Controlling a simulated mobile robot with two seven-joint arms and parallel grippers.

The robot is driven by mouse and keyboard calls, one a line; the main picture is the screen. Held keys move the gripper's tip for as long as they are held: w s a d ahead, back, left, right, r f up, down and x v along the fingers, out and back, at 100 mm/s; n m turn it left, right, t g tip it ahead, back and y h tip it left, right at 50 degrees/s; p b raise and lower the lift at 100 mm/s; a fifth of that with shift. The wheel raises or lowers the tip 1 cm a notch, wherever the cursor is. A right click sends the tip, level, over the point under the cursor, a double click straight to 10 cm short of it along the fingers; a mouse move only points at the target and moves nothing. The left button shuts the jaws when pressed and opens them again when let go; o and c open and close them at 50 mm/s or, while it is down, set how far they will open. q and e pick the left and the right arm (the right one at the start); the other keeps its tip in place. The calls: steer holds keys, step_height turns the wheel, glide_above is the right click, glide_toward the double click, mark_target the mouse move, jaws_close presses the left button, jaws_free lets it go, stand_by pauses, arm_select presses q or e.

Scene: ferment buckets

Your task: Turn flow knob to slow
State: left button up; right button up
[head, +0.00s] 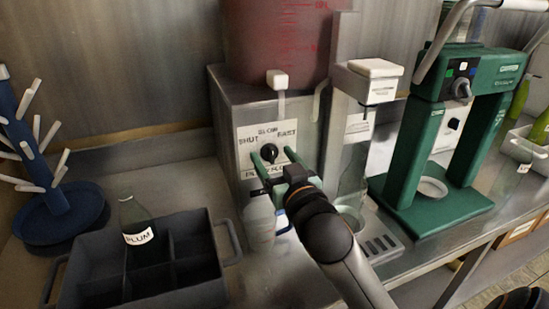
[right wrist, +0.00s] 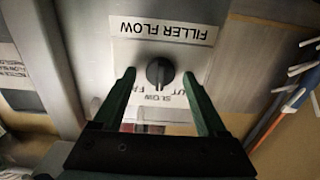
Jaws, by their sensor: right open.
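The black flow knob (head: 268,153) is on a white label plate (head: 246,134) marked SHUT, SLOW and FAST, on the front of the steel filler box. In the right wrist view the knob (right wrist: 160,73) shows upside down with the words FILLER FLOW. Its ridge looks roughly upright there, but I cannot tell which word it points to. My right gripper (head: 275,158) is open in front of the plate, with its green fingers on either side of the knob. In the right wrist view the gripper (right wrist: 158,76) shows gaps between both fingers and the knob. My left gripper is not in view.
A grey crate (head: 200,266) with a PLUM bottle (head: 137,236) stands at the left, below a blue drying rack (head: 50,190). A clear bottle (head: 352,172) stands under the filler spout. A green capper (head: 400,150) stands to the right. A white-labelled container (head: 259,222) is below the knob.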

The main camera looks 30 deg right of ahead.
mark_target(273, 154)
steer(key=shift+v, duration=1.25)
steer(key=s+p, duration=0.1)
steer(key=p, duration=0.3)
steer(key=shift+s+a+r, duration=0.15)
steer(key=shift+s+r, duration=0.1)
steer(key=p+v, duration=0.3)
steer(key=shift+s+a+f, duration=0.1)
steer(key=shift+s+f, duration=0.15)
steer(key=shift+s, duration=0.05)
steer(key=shift+w+r, duration=0.1)
